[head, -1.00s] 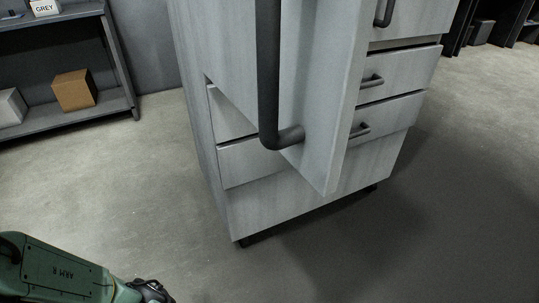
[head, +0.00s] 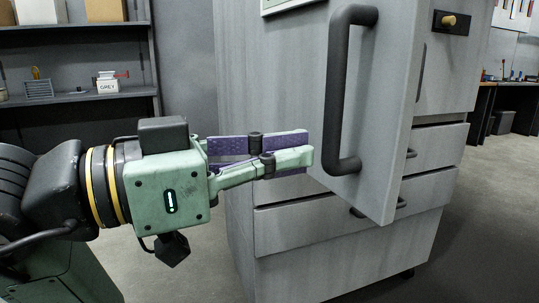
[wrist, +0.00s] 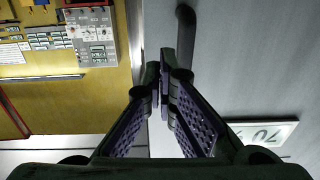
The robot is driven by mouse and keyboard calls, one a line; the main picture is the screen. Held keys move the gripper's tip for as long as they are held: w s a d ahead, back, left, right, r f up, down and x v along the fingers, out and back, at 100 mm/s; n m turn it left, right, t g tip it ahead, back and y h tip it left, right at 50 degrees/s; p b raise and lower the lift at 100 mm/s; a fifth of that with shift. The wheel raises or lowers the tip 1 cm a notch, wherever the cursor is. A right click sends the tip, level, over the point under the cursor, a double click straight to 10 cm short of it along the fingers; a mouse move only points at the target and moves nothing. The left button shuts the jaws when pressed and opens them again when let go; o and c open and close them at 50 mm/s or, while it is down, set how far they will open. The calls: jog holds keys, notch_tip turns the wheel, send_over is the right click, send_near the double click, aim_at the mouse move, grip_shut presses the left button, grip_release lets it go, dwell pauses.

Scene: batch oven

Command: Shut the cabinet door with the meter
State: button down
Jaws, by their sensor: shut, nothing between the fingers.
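The grey cabinet door (head: 395,110) stands open, with its thick free edge toward me. Its black bar handle (head: 345,90) is on the face turned left; the handle also shows in the wrist view (wrist: 186,38). My gripper (head: 308,150) is shut and empty, left of the handle's lower end, pointing at the door face. I cannot tell whether the fingertips touch it. In the wrist view the closed fingertips (wrist: 164,78) are beside the handle, near the door's edge. A panel with a small display (wrist: 97,52), perhaps the meter, shows left of that edge.
Grey drawers (head: 310,222) with black handles sit below the door. A sign (wrist: 265,130) is on the door face. A shelf (head: 75,97) with small items stands behind at left. Open floor lies at right. A dark workbench (head: 510,90) is far right.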

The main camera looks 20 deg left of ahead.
aim_at(379, 141)
jog(key=p+x, duration=0.1)
jog(key=x, duration=0.8)
jog(key=shift+w+d, duration=0.15)
jog(key=shift+d, duration=0.05)
